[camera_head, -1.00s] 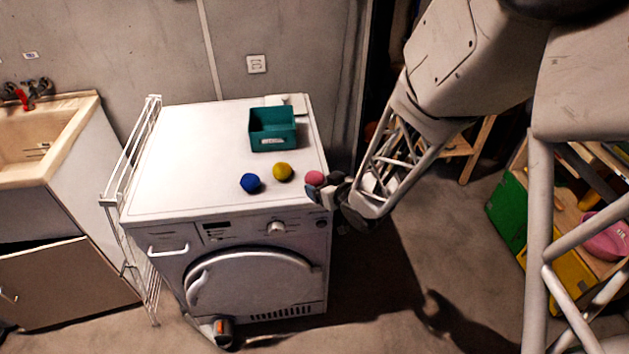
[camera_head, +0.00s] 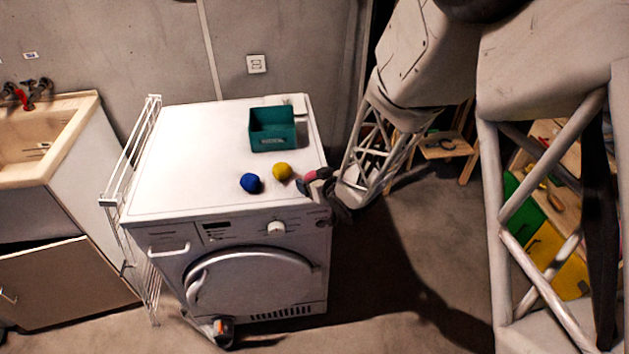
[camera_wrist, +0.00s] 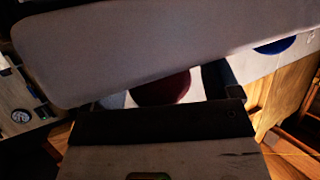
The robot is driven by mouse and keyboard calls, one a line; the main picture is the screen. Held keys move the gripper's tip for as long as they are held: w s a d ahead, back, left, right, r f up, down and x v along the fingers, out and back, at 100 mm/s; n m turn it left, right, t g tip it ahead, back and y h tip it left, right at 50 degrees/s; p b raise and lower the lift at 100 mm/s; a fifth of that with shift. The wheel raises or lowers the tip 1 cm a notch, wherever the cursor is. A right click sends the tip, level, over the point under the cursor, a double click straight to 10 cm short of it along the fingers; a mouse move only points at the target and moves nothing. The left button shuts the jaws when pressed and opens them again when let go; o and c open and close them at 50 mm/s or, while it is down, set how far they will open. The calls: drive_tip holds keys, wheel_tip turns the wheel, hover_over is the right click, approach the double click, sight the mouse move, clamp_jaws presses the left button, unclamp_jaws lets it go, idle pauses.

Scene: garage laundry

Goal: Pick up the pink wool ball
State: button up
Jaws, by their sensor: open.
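The pink wool ball (camera_head: 310,176) sits near the right front edge of the white washing machine top (camera_head: 185,160). In the head view it is partly hidden by my gripper (camera_head: 318,184), which is open and close around or beside it. In the wrist view the ball looks dark red (camera_wrist: 163,90) and shows partly behind a large pale surface, near the dark gripper parts. Whether the fingers touch it I cannot tell.
A yellow ball (camera_head: 282,171) lies just left of my gripper, and a blue ball (camera_head: 251,182) further left. A teal bin (camera_head: 286,146) stands behind them. A white rack (camera_head: 128,150) hangs on the machine's left side. The left part of the top is clear.

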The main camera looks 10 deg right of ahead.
idle(0.3)
drive_tip(key=c, duration=1)
drive_tip(key=shift+r, duration=0.15)
drive_tip(key=shift+r, duration=0.5)
drive_tip(key=shift+s+r, duration=0.2)
drive_tip(key=shift+r, duration=0.4)
drive_tip(key=shift+s+r, duration=0.2)
drive_tip(key=shift+r, duration=0.35)
drive_tip(key=s+d+r, duration=0.1)
drive_tip(key=s, duration=1.4)
drive_tip(key=shift+d+r, duration=0.2)
drive_tip(key=shift+d, duration=0.2)
